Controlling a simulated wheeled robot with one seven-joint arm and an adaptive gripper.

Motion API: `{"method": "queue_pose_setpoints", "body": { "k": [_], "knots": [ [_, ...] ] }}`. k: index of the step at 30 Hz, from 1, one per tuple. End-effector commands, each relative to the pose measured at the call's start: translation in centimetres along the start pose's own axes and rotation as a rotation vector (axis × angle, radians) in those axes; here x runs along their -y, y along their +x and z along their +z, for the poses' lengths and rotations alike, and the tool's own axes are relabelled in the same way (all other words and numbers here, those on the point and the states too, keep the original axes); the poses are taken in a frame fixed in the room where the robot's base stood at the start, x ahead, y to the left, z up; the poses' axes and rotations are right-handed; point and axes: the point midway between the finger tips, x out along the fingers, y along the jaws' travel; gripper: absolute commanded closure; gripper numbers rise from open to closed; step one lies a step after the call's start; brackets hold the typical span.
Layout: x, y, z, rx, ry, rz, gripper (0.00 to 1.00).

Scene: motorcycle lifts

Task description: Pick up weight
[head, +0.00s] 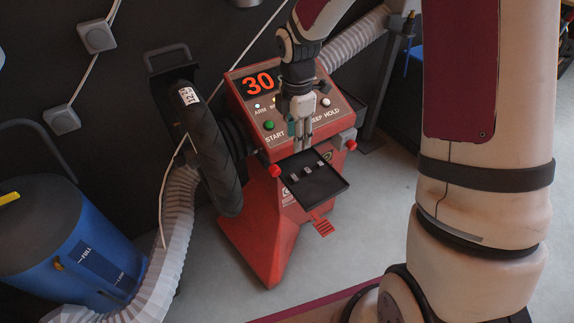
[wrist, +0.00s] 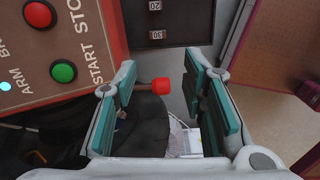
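Small grey weights (head: 308,170) sit in a row in a black tray (head: 330,186) on the front of the red machine, in the head view. My gripper (head: 301,146) points down just above the tray's back edge, in front of the control panel. In the wrist view my gripper (wrist: 158,76) is open, its teal-padded fingers well apart with nothing held between them. The dark tray (wrist: 190,22) shows at the top of that view, beyond the fingertips, with small labels reading 20 and 30. I cannot tell whether the labels are on weights or on the tray.
The red machine (head: 265,225) has a panel with a lit 30 display (head: 259,84) and a green start button (head: 269,126). A red knob (wrist: 161,86) shows between the fingers in the wrist view. A tyre (head: 212,150), pale hose (head: 180,215) and blue drum (head: 75,245) stand left.

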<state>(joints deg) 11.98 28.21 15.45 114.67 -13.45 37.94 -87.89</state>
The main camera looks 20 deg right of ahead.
Motion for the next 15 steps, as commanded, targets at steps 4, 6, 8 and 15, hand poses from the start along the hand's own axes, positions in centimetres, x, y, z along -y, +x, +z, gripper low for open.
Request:
{"method": "queue_pose_setpoints", "body": {
  "k": [4, 6, 8, 15],
  "knots": [
    [-0.9, 2.4, -0.1, -0.018, -0.073, -0.01, 0.62],
    [-0.9, 3.0, -0.2, -0.02, -0.086, -0.012, 0.62],
    [-0.9, 3.8, -0.2, -0.021, -0.09, -0.013, 0.62],
    [-0.8, 8.2, -0.3, -0.021, -0.087, -0.016, 0.62]
  ]
}}
